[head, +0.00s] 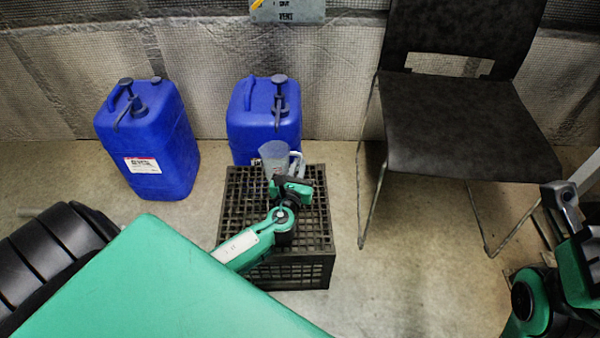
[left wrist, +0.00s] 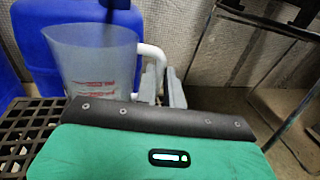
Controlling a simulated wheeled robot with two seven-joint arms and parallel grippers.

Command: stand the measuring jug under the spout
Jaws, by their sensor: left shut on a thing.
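The measuring jug (head: 275,158) is translucent grey with red markings and a white handle. It is upright at the back of the black crate, in front of the right blue canister (head: 262,122); its base is hidden. My left gripper (head: 290,184) is shut on the jug's handle; the left wrist view shows the jug (left wrist: 92,68) and the fingers (left wrist: 160,88) at the white handle. The right canister's dark pump spout (head: 277,118) hangs down above and behind the jug. I cannot tell if it is over the opening. Part of my right arm shows at the right edge; its jaw state is unclear.
The black grid crate (head: 235,215) stands on the floor under my left gripper. Another blue canister (head: 150,145) with a pump stands to the left. A dark chair (head: 455,120) stands to the right.

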